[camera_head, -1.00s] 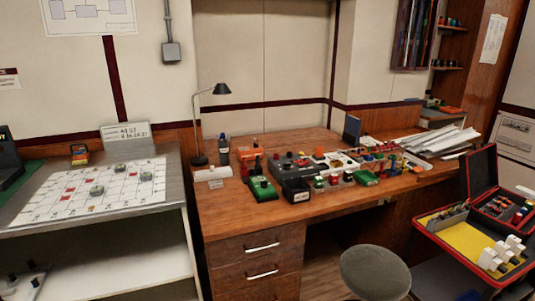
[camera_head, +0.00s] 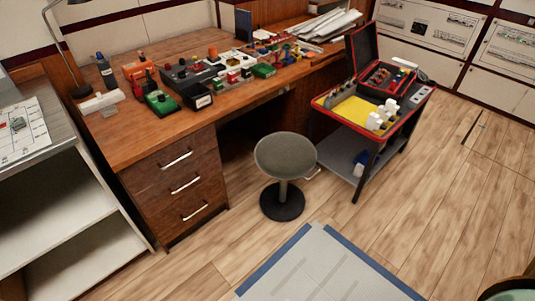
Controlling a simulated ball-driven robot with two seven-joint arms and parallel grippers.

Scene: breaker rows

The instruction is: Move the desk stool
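The desk stool (camera_head: 285,160) has a round grey-green seat, a short post and a round black base (camera_head: 283,202) on the wooden floor. It stands upright in front of the desk (camera_head: 150,135), to the right of the drawers and left of the tool cart. A small metal loop sticks out at the right side of its seat. Neither of my grippers shows in the head view.
A cart (camera_head: 338,153) with an open red-edged case stands close right of the stool. A blue-edged grey mat (camera_head: 322,268) lies on the floor in front. A white shelf unit (camera_head: 65,215) stands at left. Wooden floor (camera_head: 440,190) is clear at right.

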